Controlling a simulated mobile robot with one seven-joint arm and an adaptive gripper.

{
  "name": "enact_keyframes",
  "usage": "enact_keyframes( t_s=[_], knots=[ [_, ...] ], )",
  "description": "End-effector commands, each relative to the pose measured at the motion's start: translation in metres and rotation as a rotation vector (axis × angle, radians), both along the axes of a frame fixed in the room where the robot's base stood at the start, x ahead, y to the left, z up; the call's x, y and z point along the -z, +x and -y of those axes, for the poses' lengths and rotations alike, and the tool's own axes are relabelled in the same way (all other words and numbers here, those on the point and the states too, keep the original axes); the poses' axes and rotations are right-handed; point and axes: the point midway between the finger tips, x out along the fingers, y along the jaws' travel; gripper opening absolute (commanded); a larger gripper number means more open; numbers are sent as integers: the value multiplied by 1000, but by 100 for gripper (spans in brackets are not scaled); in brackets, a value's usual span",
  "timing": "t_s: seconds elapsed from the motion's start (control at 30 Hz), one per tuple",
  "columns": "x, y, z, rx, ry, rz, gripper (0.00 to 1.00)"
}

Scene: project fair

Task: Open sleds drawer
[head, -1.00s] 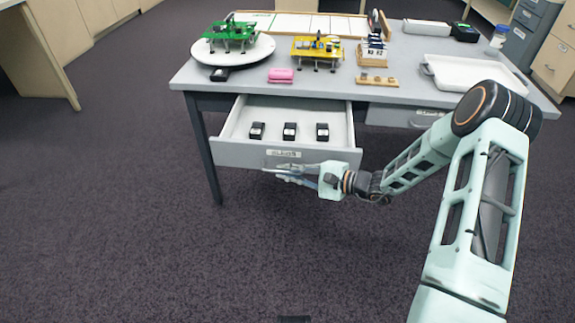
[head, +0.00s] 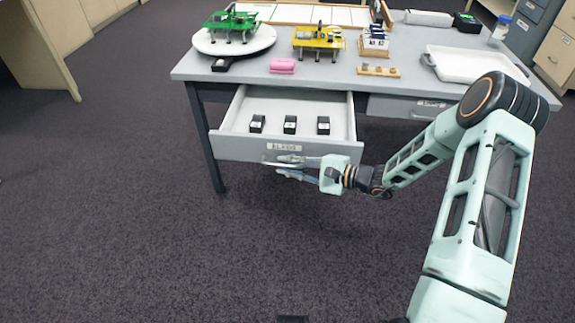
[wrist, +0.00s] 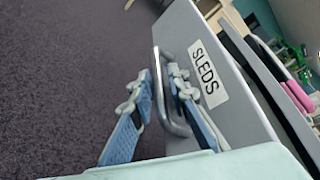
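The sleds drawer (head: 230,146) is pulled well out under the left side of the table, with its inside showing. Its grey front carries a "SLEDS" label, which also shows in the wrist view (wrist: 208,78). The metal bar handle (wrist: 168,92) stands out from the front beside the label. My gripper (head: 282,168) is at the handle, low on the drawer front. In the wrist view its blue fingers (wrist: 162,88) straddle the bar, one on the drawer side and one outside. A narrow gap shows between the outer finger and the bar, so the gripper looks open.
Three black blocks (head: 290,124) lie in the drawer. The table (head: 330,85) above carries a green model (head: 230,24) on a white disc, a yellow model (head: 318,40), a pink block (head: 282,66) and a white tray (head: 472,64). Another drawer (head: 405,106) is shut at right. The carpet in front is clear.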

Motion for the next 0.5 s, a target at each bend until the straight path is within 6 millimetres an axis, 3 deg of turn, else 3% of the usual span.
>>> enact_keyframes(
  t_s=[0.17,0.5],
  knots=[
    [-4,-5,17,3,-1,0,16],
    [-19,-28,82,5,-1,1,16]
  ],
)
